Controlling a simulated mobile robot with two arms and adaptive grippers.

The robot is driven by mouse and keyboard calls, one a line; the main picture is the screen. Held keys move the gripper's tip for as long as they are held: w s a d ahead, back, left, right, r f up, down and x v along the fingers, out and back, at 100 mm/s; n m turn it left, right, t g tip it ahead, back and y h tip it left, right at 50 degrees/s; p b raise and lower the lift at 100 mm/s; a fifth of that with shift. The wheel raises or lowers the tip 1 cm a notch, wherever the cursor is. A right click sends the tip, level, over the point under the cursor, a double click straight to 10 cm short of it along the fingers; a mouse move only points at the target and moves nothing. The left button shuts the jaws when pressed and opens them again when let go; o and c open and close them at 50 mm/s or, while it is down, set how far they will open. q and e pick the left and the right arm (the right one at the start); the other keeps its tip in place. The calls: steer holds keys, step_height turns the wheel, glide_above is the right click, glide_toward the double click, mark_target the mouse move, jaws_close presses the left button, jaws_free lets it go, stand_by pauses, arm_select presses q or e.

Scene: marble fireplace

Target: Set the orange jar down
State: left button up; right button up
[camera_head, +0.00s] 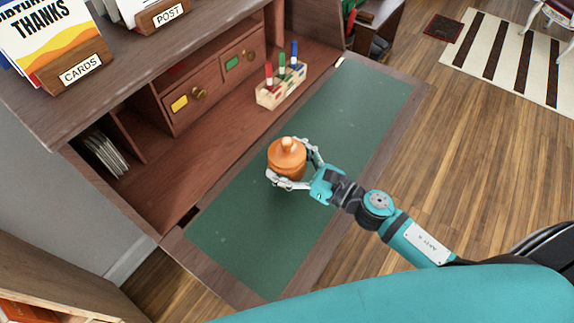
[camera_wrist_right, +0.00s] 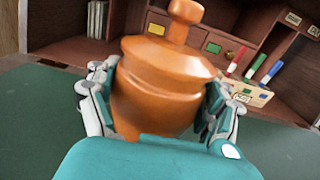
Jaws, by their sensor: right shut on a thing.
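The orange jar (camera_head: 287,157) has a lid with a knob on top and is over the green writing surface (camera_head: 335,115) of the desk. My right gripper (camera_head: 291,170) is shut on the jar, with one finger on each side of it. In the right wrist view the jar (camera_wrist_right: 160,85) fills the middle, slightly tilted in the picture, between the two fingers. The jar's base is hidden behind my gripper in that view. I cannot tell whether the base touches the green surface. My left gripper is not in view.
A block holder with red, green and blue markers (camera_head: 281,92) stands behind the green surface. Small drawers (camera_head: 190,97) and open cubbies line the back. Card boxes (camera_head: 75,70) sit on the top shelf. The green surface around the jar is clear.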

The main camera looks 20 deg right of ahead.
steer(key=shift+w+f, duration=0.15)
steer(key=shift+f, duration=0.15)
steer(key=shift+f+b, duration=0.35)
steer(key=shift+f, duration=1.05)
steer(key=shift+f, duration=0.15)
steer(key=o, duration=1.4)
steer(key=shift+c, duration=0.2)
